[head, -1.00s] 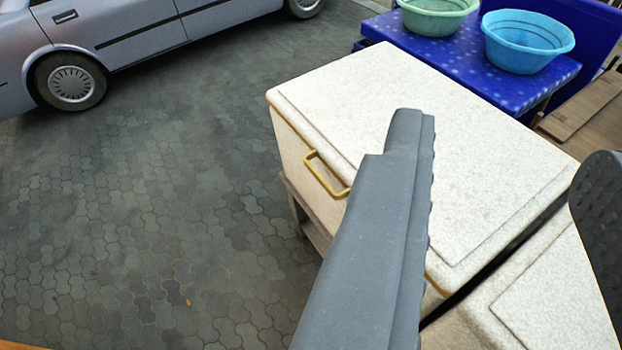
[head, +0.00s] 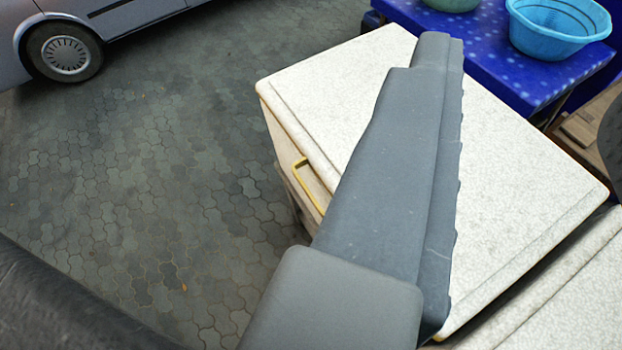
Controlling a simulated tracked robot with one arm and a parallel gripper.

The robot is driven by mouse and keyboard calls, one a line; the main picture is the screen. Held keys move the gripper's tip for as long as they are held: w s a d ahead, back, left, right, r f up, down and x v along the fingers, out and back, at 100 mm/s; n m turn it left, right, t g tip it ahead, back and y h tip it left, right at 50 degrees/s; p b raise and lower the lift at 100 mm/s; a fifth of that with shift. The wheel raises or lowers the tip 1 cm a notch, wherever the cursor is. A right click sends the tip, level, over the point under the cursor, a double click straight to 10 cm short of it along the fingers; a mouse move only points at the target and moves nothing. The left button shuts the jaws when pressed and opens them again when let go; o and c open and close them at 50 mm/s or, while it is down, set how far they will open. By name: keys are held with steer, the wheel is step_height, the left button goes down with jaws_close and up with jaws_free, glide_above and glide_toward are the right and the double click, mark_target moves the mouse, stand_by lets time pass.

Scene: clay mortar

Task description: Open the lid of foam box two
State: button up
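A white foam box (head: 520,190) with a closed speckled lid stands in the middle of the head view. A yellow handle (head: 306,186) is on its left side, partly hidden by my finger. A second white foam box (head: 575,300) shows in part at the lower right, beyond a narrow dark gap. I see no label that tells which is box two. My gripper (head: 525,85) is open, its fingers wide apart. One long grey finger extends across the view of the first box's lid; the other shows only at the right edge. Nothing is between them. Contact with the lid cannot be told.
A blue table (head: 470,50) with a light blue basin (head: 558,25) and a green basin (head: 452,3) stands behind the box. A brown wooden surface (head: 590,135) is at the right. A car (head: 65,52) is at the upper left. The paving (head: 170,180) between is clear.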

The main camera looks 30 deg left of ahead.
steer(key=w+a+f+g+h+b, duration=0.1)
steer(key=w+f+g, duration=0.15)
steer(key=f, duration=0.45)
steer(key=w+a+f+n+g+h+b, duration=0.1)
steer(key=w+f+h+b, duration=0.1)
steer(key=w+f, duration=0.3)
steer(key=w+a+f+g+h+b, duration=0.1)
steer(key=w+a+f, duration=0.1)
steer(key=f, duration=0.6)
steer(key=n+t+h+b, duration=0.5)
steer(key=n+h+b, duration=0.35)
steer(key=b, duration=0.35)
glide_toward(307, 192)
steer(key=shift+n, duration=0.45)
steer(key=x, duration=0.6)
steer(key=f+x, duration=0.1)
steer(key=x, duration=0.3)
steer(key=shift+w+a+f, duration=0.1)
steer(key=shift+w+a, duration=0.05)
steer(key=shift+w, duration=0.1)
jaws_close()
